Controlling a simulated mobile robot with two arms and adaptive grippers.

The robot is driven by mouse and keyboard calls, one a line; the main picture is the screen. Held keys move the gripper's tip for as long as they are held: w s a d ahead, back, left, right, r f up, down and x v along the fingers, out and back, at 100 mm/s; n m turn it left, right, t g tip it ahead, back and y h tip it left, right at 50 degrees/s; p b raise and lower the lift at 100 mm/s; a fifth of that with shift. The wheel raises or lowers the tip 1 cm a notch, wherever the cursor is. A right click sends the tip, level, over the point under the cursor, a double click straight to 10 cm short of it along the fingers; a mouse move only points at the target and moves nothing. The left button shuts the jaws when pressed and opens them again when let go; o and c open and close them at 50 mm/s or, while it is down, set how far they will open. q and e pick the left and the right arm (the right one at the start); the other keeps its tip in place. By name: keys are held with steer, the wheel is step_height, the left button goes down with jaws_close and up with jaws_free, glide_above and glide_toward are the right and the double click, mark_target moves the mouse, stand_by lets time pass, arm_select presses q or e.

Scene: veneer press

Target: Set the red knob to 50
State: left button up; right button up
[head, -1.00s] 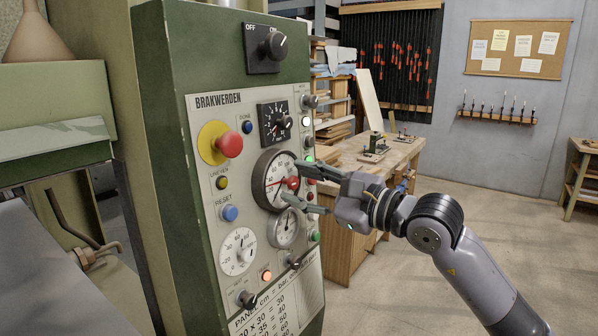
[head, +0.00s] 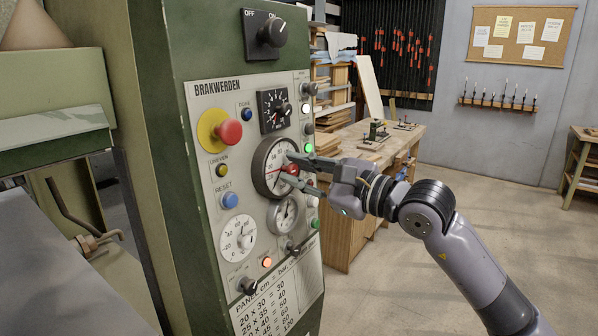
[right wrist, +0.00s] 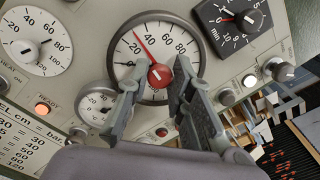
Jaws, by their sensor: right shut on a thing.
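The red knob (right wrist: 161,76) sits at the centre of a large white dial (right wrist: 150,38) with a dark rim, numbered 20, 40, 60 and 80. The dial (head: 270,157) also shows on the panel in the head view, with the knob (head: 291,169) partly behind my fingers. My left gripper is not in view.
The green control panel also carries a red mushroom button (head: 229,132), a black timer dial (head: 273,111), a smaller gauge (head: 285,215) below and a white dial (head: 238,238). A wooden workbench (head: 385,150) stands behind my right arm.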

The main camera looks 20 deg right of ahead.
steer(key=shift+f, duration=0.1)
jaws_close()
steer(key=m+b, duration=0.2)
steer(key=m, duration=0.1)
steer(key=shift+h, duration=0.3)
steer(key=shift+m+b, duration=0.75)
steer(key=shift+m, duration=1.15)
steer(key=o, duration=0.9)
jaws_free()
steer(key=shift+o, duration=0.2)
steer(key=v, duration=1.2)
